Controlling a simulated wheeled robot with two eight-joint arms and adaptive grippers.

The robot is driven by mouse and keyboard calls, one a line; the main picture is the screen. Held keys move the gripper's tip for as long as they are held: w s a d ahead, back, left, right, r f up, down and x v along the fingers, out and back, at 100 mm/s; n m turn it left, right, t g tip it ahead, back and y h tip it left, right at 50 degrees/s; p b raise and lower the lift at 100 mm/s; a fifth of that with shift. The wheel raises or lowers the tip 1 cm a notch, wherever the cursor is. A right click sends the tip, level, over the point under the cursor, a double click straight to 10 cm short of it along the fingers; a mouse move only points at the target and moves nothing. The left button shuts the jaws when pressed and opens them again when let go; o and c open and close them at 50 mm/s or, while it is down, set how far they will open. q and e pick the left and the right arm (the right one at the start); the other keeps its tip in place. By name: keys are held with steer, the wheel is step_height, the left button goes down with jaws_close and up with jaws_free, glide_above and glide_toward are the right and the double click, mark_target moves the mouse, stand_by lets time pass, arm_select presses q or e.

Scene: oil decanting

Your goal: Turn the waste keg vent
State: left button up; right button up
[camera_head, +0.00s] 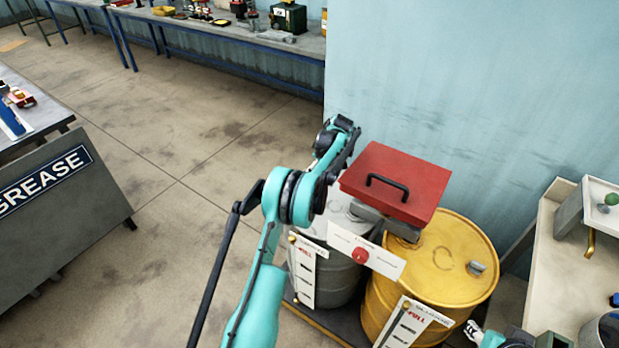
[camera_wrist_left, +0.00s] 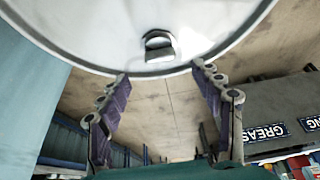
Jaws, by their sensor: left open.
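A grey keg (camera_head: 338,275) stands beside a yellow keg (camera_head: 450,260); no label naming either as waste is readable. In the left wrist view, a pale round lid (camera_wrist_left: 80,25) fills the top, with a small metal vent cap (camera_wrist_left: 158,45) near its rim. My left gripper (camera_wrist_left: 160,70) is open, its fingers either side of the cap's line and apart from it. In the head view, my left arm reaches to the back of the grey keg; its fingertips are hidden. A teal and pale part, apparently my right gripper (camera_head: 473,330), shows at the bottom edge; its jaw state is unclear.
A red box (camera_head: 395,180) with a black handle sits above the kegs. A white panel (camera_head: 345,240) with a red knob hangs in front. A blue wall rises behind. A bench (camera_head: 550,260) stands at right, a GREASE cabinet (camera_head: 60,215) at left. Floor between is clear.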

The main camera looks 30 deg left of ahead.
arm_select(q)
steer(key=v, duration=0.5)
steer(key=shift+r, duration=0.15)
steer(key=s+d+r+m+t+h, duration=0.2)
steer(key=s+d+r+m+t, duration=0.2)
steer(key=s+d+r+m, duration=0.85)
steer(key=s+d+m+t+h, duration=0.1)
steer(key=s+d, duration=0.2)
steer(key=s, duration=0.5)
steer(key=s+d+f+m+t, duration=0.1)
steer(key=s+d+m, duration=0.1)
steer(key=s, duration=0.7)
steer(key=s+d+f+m+h, duration=0.1)
steer(key=s+d, duration=0.3)
steer(key=s, duration=0.4)
steer(key=shift+s+d+f+m+t+h, duration=0.2)
steer(key=shift+s+d+m+t+h, duration=0.1)
steer(key=shift+s+d+m+t, duration=0.1)
